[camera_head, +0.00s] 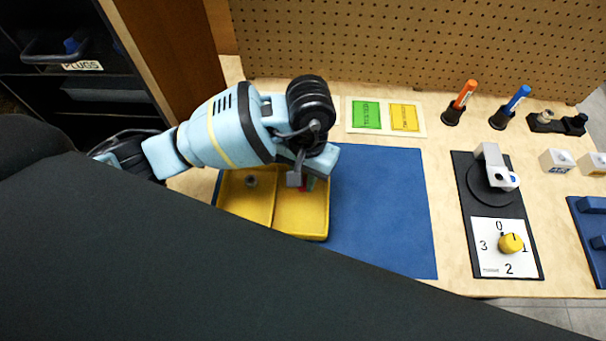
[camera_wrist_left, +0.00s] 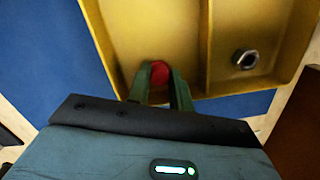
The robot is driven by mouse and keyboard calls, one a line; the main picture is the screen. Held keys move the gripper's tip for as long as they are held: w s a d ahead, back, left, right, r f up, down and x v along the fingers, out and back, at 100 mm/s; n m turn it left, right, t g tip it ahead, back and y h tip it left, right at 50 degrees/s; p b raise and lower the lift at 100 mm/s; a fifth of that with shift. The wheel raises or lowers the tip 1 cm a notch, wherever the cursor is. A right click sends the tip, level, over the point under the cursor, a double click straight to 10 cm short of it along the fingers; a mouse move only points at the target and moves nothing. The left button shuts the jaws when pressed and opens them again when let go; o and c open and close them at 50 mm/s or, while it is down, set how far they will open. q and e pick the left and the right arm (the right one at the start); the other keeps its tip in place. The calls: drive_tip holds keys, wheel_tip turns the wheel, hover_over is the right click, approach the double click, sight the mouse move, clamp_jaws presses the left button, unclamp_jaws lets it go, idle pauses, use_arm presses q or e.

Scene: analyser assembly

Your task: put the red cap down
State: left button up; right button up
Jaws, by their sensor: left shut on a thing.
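The red cap (camera_wrist_left: 159,73) shows in the left wrist view between the two green fingers of my left gripper (camera_wrist_left: 160,85). The gripper is shut on it, over one compartment of the yellow tray (camera_wrist_left: 150,30). In the head view my left gripper (camera_head: 305,184) points down into the right compartment of the yellow tray (camera_head: 262,207). Only a small bit of red shows there beside the fingers. I cannot tell whether the cap touches the tray floor. My right gripper is not in view.
A metal nut (camera_wrist_left: 245,59) lies in the tray's other compartment. The tray stands on a blue mat (camera_head: 385,200), whose right part is clear.

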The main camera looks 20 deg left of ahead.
use_arm(q)
drive_tip(key=shift+f, duration=0.2)
drive_tip(key=o, duration=0.9)
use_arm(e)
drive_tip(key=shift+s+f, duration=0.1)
use_arm(q)
drive_tip(key=shift+r, duration=0.15)
drive_tip(key=shift+r, duration=0.3)
drive_tip(key=r+p, duration=0.1)
drive_tip(key=r, duration=0.2)
drive_tip(key=w+r+p, duration=0.1)
drive_tip(key=r+p, duration=0.1)
drive_tip(key=r, duration=0.2)
drive_tip(key=r+p, duration=0.1)
drive_tip(key=r, duration=0.3)
drive_tip(key=shift+w+d+r, duration=0.1)
drive_tip(key=shift+w+r, duration=0.1)
drive_tip(key=shift+r, duration=0.05)
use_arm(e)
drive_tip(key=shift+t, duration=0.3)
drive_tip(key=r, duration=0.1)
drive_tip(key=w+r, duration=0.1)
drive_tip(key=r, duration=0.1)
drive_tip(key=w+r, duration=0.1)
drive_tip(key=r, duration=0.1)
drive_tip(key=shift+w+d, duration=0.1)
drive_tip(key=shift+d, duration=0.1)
